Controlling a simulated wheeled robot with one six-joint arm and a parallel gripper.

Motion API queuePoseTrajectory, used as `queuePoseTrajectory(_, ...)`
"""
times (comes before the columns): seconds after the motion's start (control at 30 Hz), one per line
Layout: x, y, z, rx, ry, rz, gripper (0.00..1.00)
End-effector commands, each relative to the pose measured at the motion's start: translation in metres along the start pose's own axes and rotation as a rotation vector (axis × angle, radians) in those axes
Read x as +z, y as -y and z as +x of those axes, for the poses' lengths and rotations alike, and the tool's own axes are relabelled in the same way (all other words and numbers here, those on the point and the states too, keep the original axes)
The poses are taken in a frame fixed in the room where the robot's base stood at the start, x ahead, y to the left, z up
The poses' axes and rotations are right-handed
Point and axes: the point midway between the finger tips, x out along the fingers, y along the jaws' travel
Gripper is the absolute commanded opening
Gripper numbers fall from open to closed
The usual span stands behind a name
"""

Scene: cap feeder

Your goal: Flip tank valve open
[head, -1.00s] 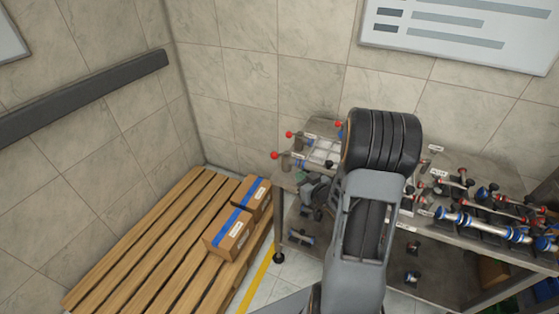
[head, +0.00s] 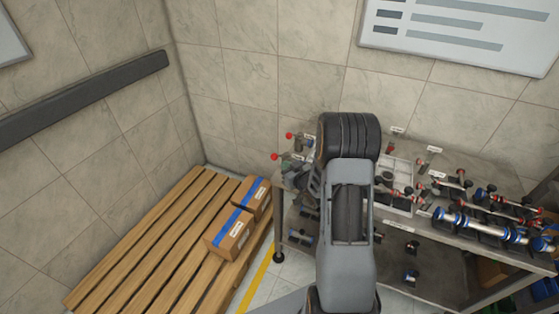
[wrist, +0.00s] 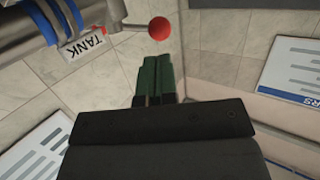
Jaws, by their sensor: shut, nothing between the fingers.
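In the wrist view, the tank valve's red ball knob (wrist: 159,28) sits at the end of a thin metal lever, at the top middle. A white TANK label (wrist: 88,44) is beside it on the left, near a grey pipe with a blue band. My gripper (wrist: 153,62) has green fingers that are shut together and empty. Their tips point at the knob, just below it in the picture; I cannot tell whether they touch. In the head view, two red knobs show at the bench's left end, an upper one (head: 288,135) and a lower one (head: 274,156); my arm hides the fingertips.
The metal bench (head: 455,250) carries a white divided tray (head: 397,165) and several pipe fittings to the right. A wooden pallet (head: 150,240) with blue-taped boxes (head: 228,233) stands on the floor at left. A tiled wall is close behind the bench.

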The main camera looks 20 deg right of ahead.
Motion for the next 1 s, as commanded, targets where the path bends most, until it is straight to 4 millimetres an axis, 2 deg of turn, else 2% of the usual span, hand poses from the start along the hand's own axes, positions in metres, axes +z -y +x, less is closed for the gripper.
queuePoseTrajectory(0.2,-0.001,0.001,0.031,-0.001,0.001,0.001,0.0)
queuePoseTrajectory(0.4,0.0,0.001,0.046,-0.001,0.001,0.0,0.0)
queuePoseTrajectory(1.0,0.001,0.005,0.052,0.004,0.0,0.001,0.0)
